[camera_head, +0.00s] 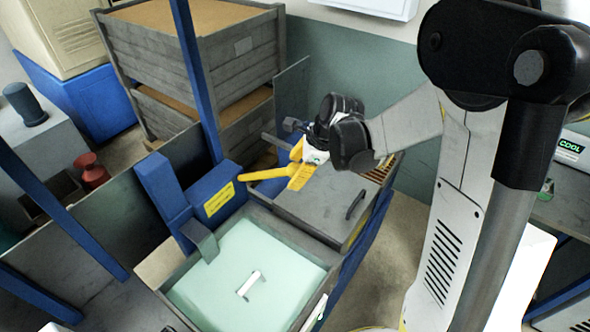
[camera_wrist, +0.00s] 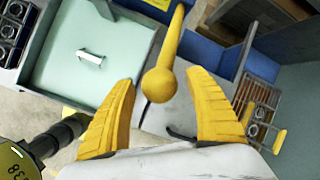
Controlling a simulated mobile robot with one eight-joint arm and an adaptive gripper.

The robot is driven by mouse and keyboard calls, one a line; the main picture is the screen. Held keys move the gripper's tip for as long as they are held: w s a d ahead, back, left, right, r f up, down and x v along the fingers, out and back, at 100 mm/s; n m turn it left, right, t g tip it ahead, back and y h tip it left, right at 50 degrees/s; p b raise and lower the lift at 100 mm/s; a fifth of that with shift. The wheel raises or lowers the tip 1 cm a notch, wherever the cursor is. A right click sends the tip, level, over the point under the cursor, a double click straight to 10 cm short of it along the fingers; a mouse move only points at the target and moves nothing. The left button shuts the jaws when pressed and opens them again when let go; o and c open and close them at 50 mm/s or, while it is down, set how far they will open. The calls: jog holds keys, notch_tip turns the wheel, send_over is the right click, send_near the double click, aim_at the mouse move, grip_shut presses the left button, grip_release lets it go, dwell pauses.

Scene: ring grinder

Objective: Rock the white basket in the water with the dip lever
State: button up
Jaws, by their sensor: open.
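The yellow dip lever (camera_head: 256,174) sticks out from a blue housing beside the water tank. In the wrist view its rod ends in a round knob (camera_wrist: 159,85). My gripper (camera_head: 300,174) is at the lever's free end. In the wrist view its two yellow fingers (camera_wrist: 160,80) are spread, with the knob between them and a gap on each side. How far the knob reaches in between them is unclear. The tank (camera_head: 327,262) holds pale green water. A small white bar (camera_head: 249,285), perhaps the basket's handle, shows in the water and in the wrist view (camera_wrist: 89,57). The basket's body cannot be made out.
A grey cover with a dark handle (camera_head: 356,204) lies beside the tank, under my gripper. The blue housing (camera_head: 214,194) and a blue post (camera_head: 197,80) stand behind. Stacked grey crates (camera_head: 200,62) are further back. A slotted rack (camera_wrist: 262,110) is at right in the wrist view.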

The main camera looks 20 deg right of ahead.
grip_shut()
jog(key=s+d+f+t+y+b, duration=0.1)
jog(key=s+d+f+t+b, duration=0.1)
jog(key=f+b, duration=0.8)
jog(key=shift+s+d+f+y+b, duration=0.25)
jog(key=shift+s+d+b, duration=0.3)
jog(key=shift+s+b, duration=0.5)
jog(key=shift+s, duration=0.15)
grip_release()
jog(key=shift+r, duration=0.1)
